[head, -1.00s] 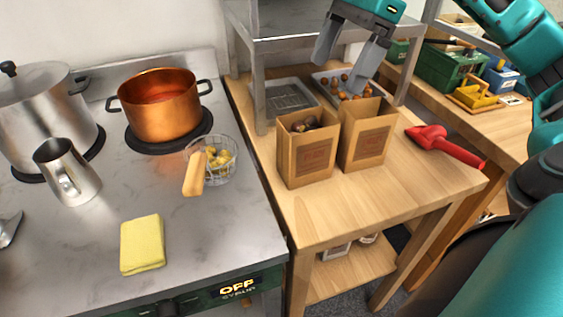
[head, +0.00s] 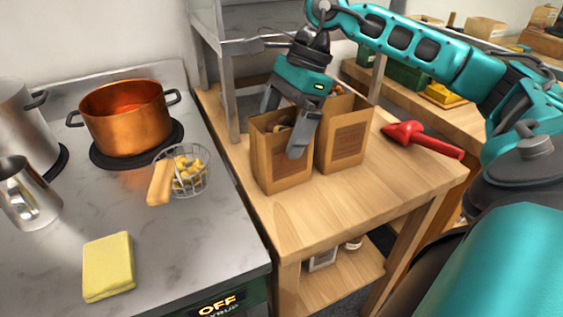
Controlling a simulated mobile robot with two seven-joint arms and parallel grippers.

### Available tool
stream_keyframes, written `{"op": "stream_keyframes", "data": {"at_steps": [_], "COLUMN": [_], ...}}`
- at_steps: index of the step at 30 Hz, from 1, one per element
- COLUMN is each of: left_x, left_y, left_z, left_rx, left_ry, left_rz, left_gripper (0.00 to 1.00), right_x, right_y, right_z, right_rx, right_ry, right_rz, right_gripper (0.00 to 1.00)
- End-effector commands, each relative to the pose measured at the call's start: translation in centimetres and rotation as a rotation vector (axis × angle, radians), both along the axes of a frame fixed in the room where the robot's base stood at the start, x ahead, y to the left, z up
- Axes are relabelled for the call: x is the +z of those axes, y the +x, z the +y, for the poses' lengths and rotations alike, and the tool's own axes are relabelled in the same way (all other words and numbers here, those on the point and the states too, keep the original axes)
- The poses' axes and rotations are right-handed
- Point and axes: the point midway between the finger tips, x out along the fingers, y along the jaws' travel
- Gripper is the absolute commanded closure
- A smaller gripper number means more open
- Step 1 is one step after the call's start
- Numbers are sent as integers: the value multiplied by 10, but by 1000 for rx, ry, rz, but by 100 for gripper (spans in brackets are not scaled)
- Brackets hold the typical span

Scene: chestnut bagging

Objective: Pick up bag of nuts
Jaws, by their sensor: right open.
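Two brown paper bags stand upright, side by side, on the wooden table. The left bag (head: 278,163) has dark chestnuts (head: 286,122) showing at its open top. The right bag (head: 345,142) stands just beside it, and its top is partly hidden by my right gripper. My right gripper (head: 282,132) is open and points down over the left bag, with one finger near the bag's far left side and the other in front of its right side. I cannot tell whether the fingers touch the paper. My left gripper is not in view.
A red scoop (head: 422,138) lies right of the bags on the wooden table (head: 330,205). A metal shelf stands behind. On the stove at left are a copper pot (head: 127,118), a wire basket (head: 190,172) of yellowish pieces, a metal pitcher (head: 26,194) and a yellow cloth (head: 108,266).

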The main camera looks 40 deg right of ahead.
Motion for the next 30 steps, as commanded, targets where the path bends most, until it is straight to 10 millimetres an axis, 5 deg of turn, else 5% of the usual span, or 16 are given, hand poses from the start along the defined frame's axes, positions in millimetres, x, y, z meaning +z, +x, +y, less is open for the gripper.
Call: {"op": "stream_keyframes", "data": {"at_steps": [4, 12, 30], "left_x": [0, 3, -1], "left_y": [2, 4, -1], "left_z": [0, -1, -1], "left_rx": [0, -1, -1], "left_ry": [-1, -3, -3], "left_rz": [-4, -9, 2], "left_gripper": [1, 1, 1], "right_x": [-17, -19, -19], "right_y": [1, 2, 2], "right_z": [7, 8, 8], "right_rx": [0, 0, 0], "right_ry": [0, 0, 0], "right_rz": [1, -1, -1], "right_gripper": [0, 0, 56]}}
